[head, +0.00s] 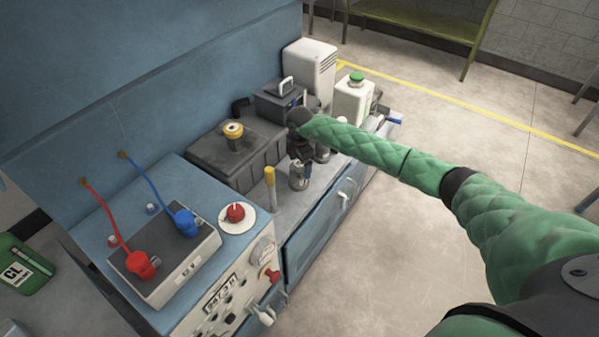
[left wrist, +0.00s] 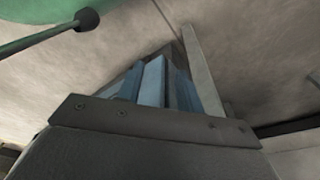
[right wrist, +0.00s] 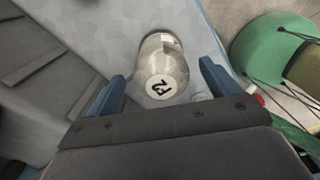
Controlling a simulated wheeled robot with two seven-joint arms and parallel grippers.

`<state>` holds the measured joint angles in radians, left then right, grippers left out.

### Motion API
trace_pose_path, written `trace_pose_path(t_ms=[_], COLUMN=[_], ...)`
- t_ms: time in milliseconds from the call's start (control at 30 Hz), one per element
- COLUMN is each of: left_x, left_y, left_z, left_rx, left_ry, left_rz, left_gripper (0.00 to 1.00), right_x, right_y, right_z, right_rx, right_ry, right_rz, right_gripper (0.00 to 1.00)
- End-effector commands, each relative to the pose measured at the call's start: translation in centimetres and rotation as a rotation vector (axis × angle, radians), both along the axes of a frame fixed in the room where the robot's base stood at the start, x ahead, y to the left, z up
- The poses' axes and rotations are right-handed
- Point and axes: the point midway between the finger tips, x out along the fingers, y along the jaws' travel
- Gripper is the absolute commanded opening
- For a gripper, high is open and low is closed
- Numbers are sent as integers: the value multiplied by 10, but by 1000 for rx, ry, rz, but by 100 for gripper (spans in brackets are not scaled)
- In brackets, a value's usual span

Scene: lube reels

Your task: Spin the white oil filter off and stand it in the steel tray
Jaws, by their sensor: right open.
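In the right wrist view, a pale grey cylinder (right wrist: 162,62) with a white end and a dark marking stands between the fingers of my right gripper (right wrist: 164,88). The fingers are open and do not visibly touch it. In the head view my right gripper (head: 306,160) points down over the bench, among metallic cylinders, one in front (head: 299,180) and one behind (head: 323,155). I cannot tell for sure which is the white oil filter. I cannot clearly make out the steel tray. My left gripper (left wrist: 153,80) shows only in its wrist view, its blue fingers near the middle.
A dark battery-like box (head: 235,150) with a yellow cap stands left of my right gripper. A white jug with a green cap (head: 352,97) stands behind. A yellow-topped post (head: 270,185) rises nearby. A blue control cabinet (head: 110,215) fills the left front.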

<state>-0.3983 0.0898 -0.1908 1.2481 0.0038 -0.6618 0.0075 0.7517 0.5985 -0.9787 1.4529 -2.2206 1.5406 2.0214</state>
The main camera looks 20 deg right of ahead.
Motion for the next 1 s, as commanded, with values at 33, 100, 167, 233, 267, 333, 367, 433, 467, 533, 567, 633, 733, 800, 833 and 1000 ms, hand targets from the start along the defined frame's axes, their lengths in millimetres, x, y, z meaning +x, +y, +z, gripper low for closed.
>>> trace_pose_path(t_ms=[33, 100, 167, 233, 267, 333, 367, 433, 467, 533, 567, 633, 733, 800, 833, 1000], left_x=[3, 6, 8, 11, 13, 14, 14, 15, 16, 16, 16, 16, 16, 16, 16, 16], left_y=[-3, -6, -8, -11, -12, -14, -14, -15, -16, -16, -17, -17, -17, -17, -17, -16], left_z=[3, 10, 17, 24, 27, 33, 35, 39, 41, 43, 44, 45, 45, 45, 45, 44], left_rx=[-2, -5, -7, -9, -10, -12, -13, -14, -14, -15, -15, -14, -14, -14, -14, -14], left_ry=[0, 7, 12, 16, 17, 22, 23, 27, 27, 28, 29, 30, 31, 31, 31, 31], left_rz=[2, 4, 6, 7, 7, 8, 9, 10, 10, 11, 11, 11, 11, 11, 11, 11], left_gripper=[36, 36, 36, 36, 36, 36, 36, 36, 36, 36, 36, 36, 36, 36, 36, 36], right_x=[0, 0, 0, 0, 0, 0, 0, 0, 0, 0, 0, 0, 0, 0, 0, 0], right_y=[0, 0, 0, 1, 1, 1, 1, 1, 1, 1, 1, 1, 1, 1, 1, 1], right_z=[-9, -17, -23, -28, -31, -35, -36, -39, -40, -41, -42, -42, -42, -42, -42, -42], right_rx=[0, 0, 0, 1, 1, 1, 1, 1, 1, 1, 1, 1, 1, 1, 1, 1], right_ry=[0, 0, 0, 0, 0, 0, 0, 0, 0, -1, -1, -1, -1, -1, -1, -1], right_rz=[0, 0, 1, 1, 1, 2, 2, 2, 2, 2, 2, 2, 2, 2, 2, 2], right_gripper=[87, 87, 87, 87, 87, 87, 87, 87, 87, 87, 87, 87, 87, 87, 87, 56])
